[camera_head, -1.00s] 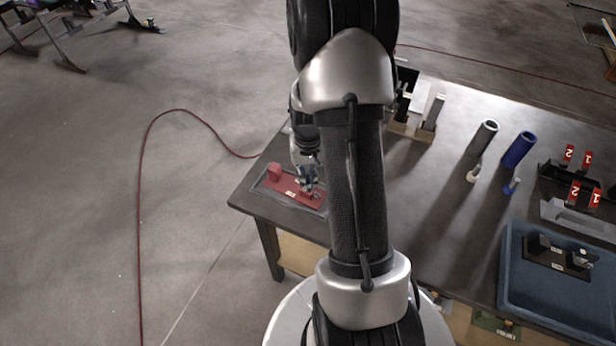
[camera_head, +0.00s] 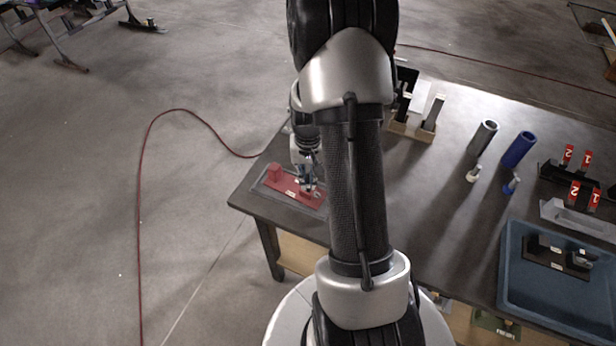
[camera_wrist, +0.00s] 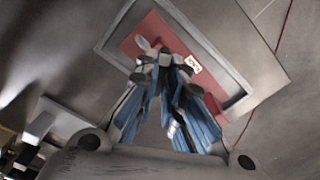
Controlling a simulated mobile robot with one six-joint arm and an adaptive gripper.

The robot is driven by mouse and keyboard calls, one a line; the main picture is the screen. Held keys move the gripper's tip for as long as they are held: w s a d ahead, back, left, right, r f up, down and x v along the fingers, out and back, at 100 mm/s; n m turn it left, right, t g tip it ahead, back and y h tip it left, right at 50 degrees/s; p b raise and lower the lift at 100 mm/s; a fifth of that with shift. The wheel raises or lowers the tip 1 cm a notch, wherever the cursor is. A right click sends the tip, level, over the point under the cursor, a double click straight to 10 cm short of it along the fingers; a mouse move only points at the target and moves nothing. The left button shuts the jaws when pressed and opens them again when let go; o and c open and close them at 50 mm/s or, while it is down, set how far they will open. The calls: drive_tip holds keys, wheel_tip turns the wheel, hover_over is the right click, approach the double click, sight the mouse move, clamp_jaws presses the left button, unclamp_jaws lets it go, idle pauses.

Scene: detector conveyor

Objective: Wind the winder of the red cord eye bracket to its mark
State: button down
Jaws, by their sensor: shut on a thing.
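The red cord eye bracket (camera_head: 287,184) lies in a shallow grey tray (camera_head: 262,190) at the table's left corner. It has a raised red block at its left end and a small white label. My gripper (camera_head: 307,188) points down over the bracket's right part. In the wrist view my gripper (camera_wrist: 165,58) is shut at the red bracket (camera_wrist: 190,42), with its fingertips at a small pale part that I take for the winder (camera_wrist: 143,43). The fingers hide most of the winder, and I cannot make out its mark.
A grey and a blue cylinder (camera_head: 519,149) stand mid-table. A blue tray (camera_head: 510,265) with a black bracket (camera_head: 555,260) is at right, near red numbered tags (camera_head: 575,190). A wooden-based holder (camera_head: 412,132) stands behind my arm. A red cord (camera_head: 140,210) lies on the floor.

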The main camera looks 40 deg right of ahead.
sight(308, 181)
drive_tip(key=shift+m, duration=0.8)
idle(4.1)
idle(0.6)
drive_tip(key=c, duration=1.7)
unclamp_jaws()
wheel_tip(308, 181, up, 12)
